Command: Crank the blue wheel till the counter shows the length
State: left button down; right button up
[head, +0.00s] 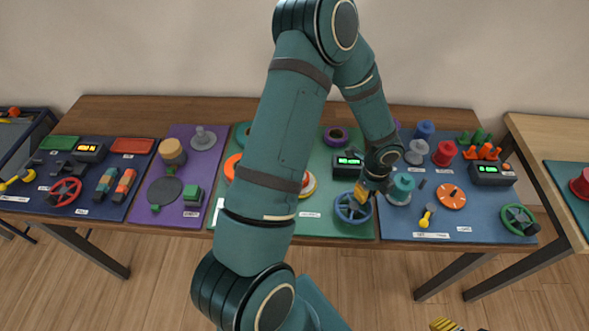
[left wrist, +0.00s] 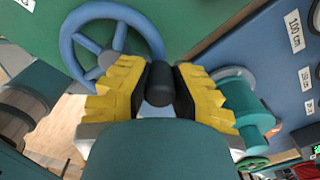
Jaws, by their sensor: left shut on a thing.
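The blue wheel (head: 341,213) lies near the front edge of the green mat, with its rim and spokes also in the left wrist view (left wrist: 72,55). My left gripper (head: 363,193) is at the wheel's right side. In the left wrist view its yellow fingers (left wrist: 160,88) are shut on a dark upright knob (left wrist: 160,78) beside the rim, which looks like the crank handle. The counter (head: 347,161) behind the wheel has a lit green display, too small to read. A yellow and black part at the bottom edge looks like my right gripper (head: 444,324); its jaws are not clear.
A teal spool (head: 402,187) stands close to the right of my left gripper and shows in the left wrist view (left wrist: 240,105). The blue mat at right (head: 400,227) holds an orange dial (head: 451,196), a second counter (head: 492,173) and a green wheel (head: 518,219). My left arm hides part of the green mat.

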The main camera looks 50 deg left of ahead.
aim_at(352, 222)
pick_arm(q)
jog(key=s+d+b, duration=0.1)
jog(key=d, duration=0.2)
jog(key=s+d+b, duration=0.1)
jog(key=shift+s+d+f+b, duration=0.15)
jog(key=shift+s+d+b, duration=0.05)
jog(key=shift+s+b, duration=0.1)
jog(key=s+b, duration=0.1)
jog(key=s, duration=0.3)
jog(key=shift+s, duration=0.15)
jog(key=shift+r+p, duration=0.3)
jog(key=shift+p, duration=0.6)
jog(key=shift+f+p, duration=0.1)
jog(key=shift+p, duration=0.3)
jog(key=shift+s+a+f, duration=0.1)
jog(key=shift+s+a, duration=0.1)
jog(key=shift+s, duration=0.1)
jog(key=shift+s+a+b, duration=0.3)
jog(key=shift+s+a, duration=0.1)
jog(key=shift+s, duration=0.1)
